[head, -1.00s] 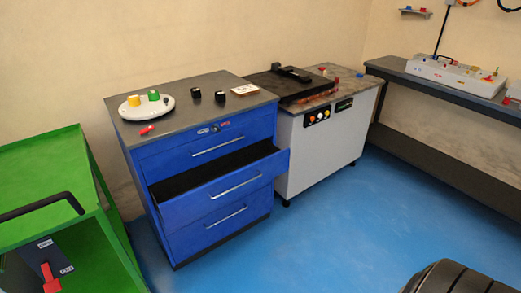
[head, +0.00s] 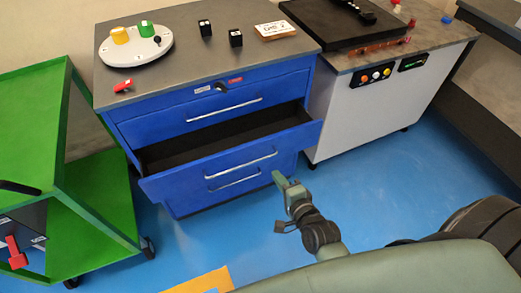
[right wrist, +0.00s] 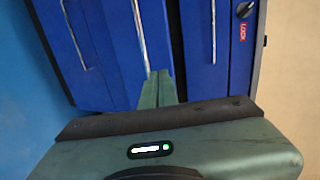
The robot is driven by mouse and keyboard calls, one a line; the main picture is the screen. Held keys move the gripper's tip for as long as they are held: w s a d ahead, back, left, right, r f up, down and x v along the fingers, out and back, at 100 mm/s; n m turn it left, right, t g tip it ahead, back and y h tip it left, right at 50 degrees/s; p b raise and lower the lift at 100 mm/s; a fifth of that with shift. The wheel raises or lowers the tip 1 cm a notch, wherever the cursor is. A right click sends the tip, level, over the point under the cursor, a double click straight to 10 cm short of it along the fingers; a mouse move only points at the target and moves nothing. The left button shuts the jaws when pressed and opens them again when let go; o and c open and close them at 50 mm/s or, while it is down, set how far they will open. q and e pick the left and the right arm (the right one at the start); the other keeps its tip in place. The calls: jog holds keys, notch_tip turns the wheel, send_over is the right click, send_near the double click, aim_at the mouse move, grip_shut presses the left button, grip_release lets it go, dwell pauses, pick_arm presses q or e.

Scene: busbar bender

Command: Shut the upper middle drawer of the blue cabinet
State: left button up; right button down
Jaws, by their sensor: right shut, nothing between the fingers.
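The blue cabinet (head: 158,128) stands ahead with one drawer pulled out, the upper middle drawer (head: 205,172), second from the top. Its dark inside is empty where I can see it, and it has a silver bar handle (head: 241,163). My right gripper (head: 278,177) is shut and empty, in front of the cabinet near the right part of the open drawer. In the right wrist view, turned sideways, the closed fingertips (right wrist: 159,76) point at the cabinet front near the end of a handle (right wrist: 140,36). I cannot tell whether they touch. My left gripper is not in view.
A green cart (head: 95,210) stands close on the left. A white machine (head: 375,105) stands right of the cabinet. The cabinet top holds a white round plate (head: 120,58), black blocks (head: 236,38) and a red item (head: 123,86). Blue floor in front is clear.

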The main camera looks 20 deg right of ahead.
aim_at(257, 145)
jog(key=x, duration=0.4)
jog(key=r+x, duration=0.1)
jog(key=x, duration=0.8)
jog(key=shift+w+d+r, duration=0.15)
jog(key=shift+r, duration=0.05)
jog(key=shift+w, duration=0.5)
